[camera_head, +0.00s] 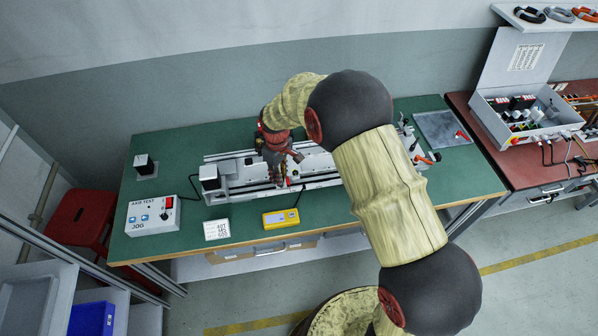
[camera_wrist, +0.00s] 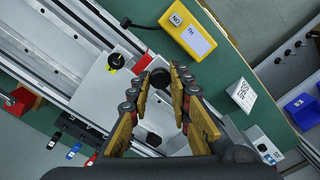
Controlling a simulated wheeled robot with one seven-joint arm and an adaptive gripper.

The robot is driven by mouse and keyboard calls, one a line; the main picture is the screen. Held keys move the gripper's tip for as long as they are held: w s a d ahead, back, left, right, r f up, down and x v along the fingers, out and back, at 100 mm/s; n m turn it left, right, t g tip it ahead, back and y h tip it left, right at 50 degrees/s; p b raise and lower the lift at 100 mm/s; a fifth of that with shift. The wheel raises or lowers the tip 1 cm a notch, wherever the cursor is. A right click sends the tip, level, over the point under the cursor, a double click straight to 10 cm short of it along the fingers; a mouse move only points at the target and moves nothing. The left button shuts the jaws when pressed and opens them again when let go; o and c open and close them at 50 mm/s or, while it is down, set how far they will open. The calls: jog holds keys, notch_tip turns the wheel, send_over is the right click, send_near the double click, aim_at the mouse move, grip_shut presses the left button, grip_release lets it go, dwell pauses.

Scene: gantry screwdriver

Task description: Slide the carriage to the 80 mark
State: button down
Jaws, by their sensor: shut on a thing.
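The gantry (camera_head: 322,178) is a long silver rail unit on the green table; it runs diagonally across the wrist view (camera_wrist: 75,45). The carriage (camera_wrist: 92,98) is a light grey block on the rails; my arm hides most of it in the head view. A round black knob (camera_wrist: 157,78) sits between my fingertips. My gripper (camera_wrist: 161,76) is shut on this knob, fingers on both sides; it also shows over the rail's middle in the head view (camera_head: 276,180). A second black knob with a yellow mark (camera_wrist: 113,62) is beside it. Scale marks are too small to read.
A yellow meter (camera_head: 281,218), a white number card (camera_head: 217,229) and a JOG control box (camera_head: 152,215) stand along the table's front. An orange-handled clamp (camera_head: 428,158) is at the rail's right end. A grey mat (camera_head: 443,130) lies at the back right.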

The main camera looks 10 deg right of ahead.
jog(key=shift+a, duration=0.55)
jog(key=c, duration=1.7)
grip_release()
jog(key=shift+o, duration=0.4)
notch_tip(320, 180, up, 12)
